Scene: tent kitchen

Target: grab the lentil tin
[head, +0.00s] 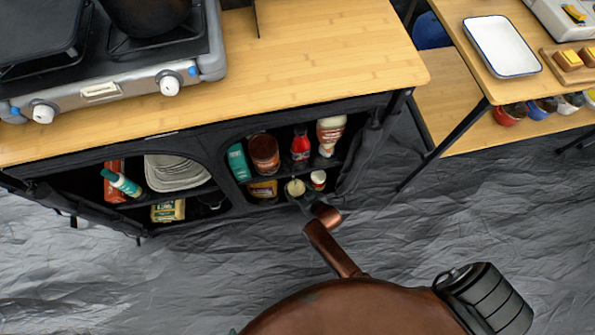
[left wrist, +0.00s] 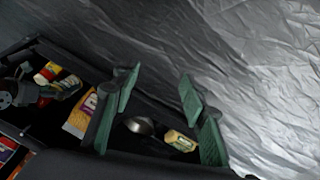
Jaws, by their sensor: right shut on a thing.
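The lentil tin (head: 295,188) looks like the pale-topped tin on the lower right shelf of the cabinet; its label is not readable. My right gripper (head: 303,199) reaches in from the front and is shut on it, hiding part of its side. In the left wrist view my right gripper (left wrist: 40,93) shows dark at the left edge, against the tin (left wrist: 68,86). My left gripper (left wrist: 158,88) is open and empty, with green finger pads; it is out of the head view.
A smaller red-and-white tin (head: 318,179) stands just right of the held one. A yellow packet (head: 263,189) is on its left. Bottles and a jar (head: 264,155) fill the shelf above. The wooden countertop (head: 330,50) overhangs the shelves. The floor (head: 210,270) in front is clear.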

